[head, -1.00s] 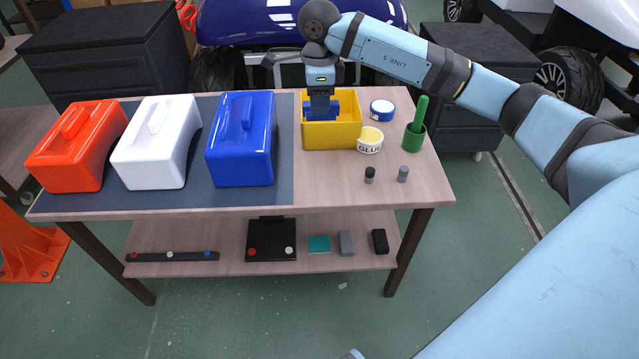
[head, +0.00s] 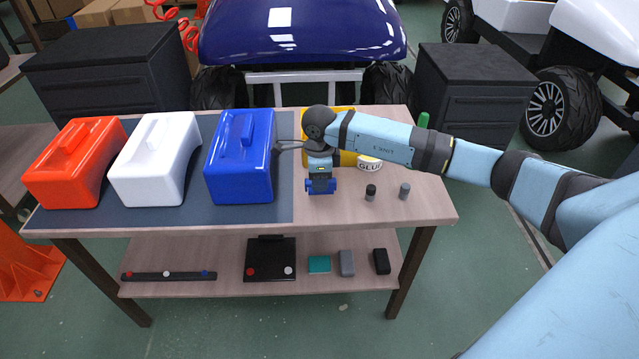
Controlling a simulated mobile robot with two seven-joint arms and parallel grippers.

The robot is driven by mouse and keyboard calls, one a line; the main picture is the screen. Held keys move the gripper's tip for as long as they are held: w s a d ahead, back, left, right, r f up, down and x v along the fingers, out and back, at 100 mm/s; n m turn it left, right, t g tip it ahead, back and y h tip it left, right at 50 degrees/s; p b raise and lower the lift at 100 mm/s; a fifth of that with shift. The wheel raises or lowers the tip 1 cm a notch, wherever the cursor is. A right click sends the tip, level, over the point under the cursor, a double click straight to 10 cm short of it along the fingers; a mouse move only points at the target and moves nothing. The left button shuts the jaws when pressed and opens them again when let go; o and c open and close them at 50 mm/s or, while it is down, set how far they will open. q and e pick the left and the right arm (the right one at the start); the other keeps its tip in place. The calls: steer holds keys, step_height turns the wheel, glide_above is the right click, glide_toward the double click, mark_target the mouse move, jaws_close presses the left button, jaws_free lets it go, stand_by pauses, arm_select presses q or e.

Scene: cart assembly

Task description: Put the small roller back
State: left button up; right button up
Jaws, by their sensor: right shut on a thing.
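My right gripper (head: 320,182) points down over the bare wood of the table, in front of the yellow bin (head: 347,159). It is shut on a small blue piece, which I take to be the small roller (head: 331,187); its ends show on both sides of the fingers. I cannot tell whether it touches the tabletop. My right arm hides much of the yellow bin and its contents. My left gripper is not in view.
A blue box (head: 240,165) stands close left of the gripper, with white (head: 155,165) and orange (head: 72,170) boxes beyond. Dark (head: 370,192) and grey (head: 404,191) cylinders stand to the right. The glue tub (head: 369,164) and green handle (head: 423,120) are partly hidden. The table front is clear.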

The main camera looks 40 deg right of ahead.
steer(key=shift+f, duration=0.85)
steer(key=o, duration=1)
steer(key=shift+f, duration=0.15)
